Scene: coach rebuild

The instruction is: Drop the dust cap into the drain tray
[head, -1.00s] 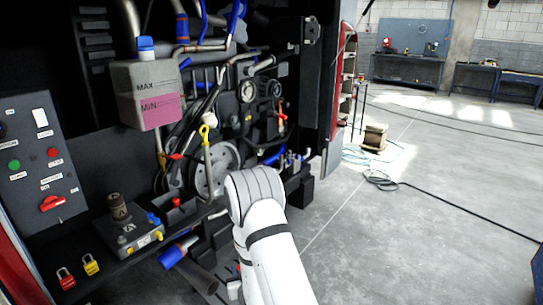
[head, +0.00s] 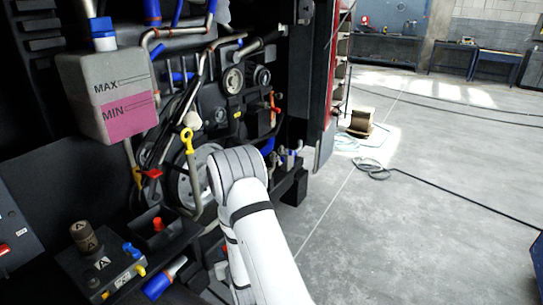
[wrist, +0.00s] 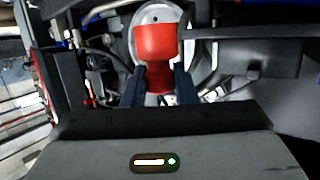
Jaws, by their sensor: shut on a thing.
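In the wrist view, my gripper (wrist: 158,88) is shut on a red rounded piece, which I take to be the dust cap (wrist: 157,42). The cap sits between the two dark fingers and extends beyond their tips. A pale round metal part shows behind it. In the head view my white arm reaches into the engine bay, and its wrist hides the gripper and cap. A small black open-topped box (head: 172,240) with a red thing inside stands on the ledge left of my arm. I cannot tell whether it is the drain tray.
A coolant tank (head: 88,85) marked MAX and MIN hangs at the upper left. A grey box (head: 100,272) with knobs sits on the ledge. A yellow-handled dipstick (head: 187,138) and hoses crowd the bay. Open floor (head: 420,220) with a black cable lies right.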

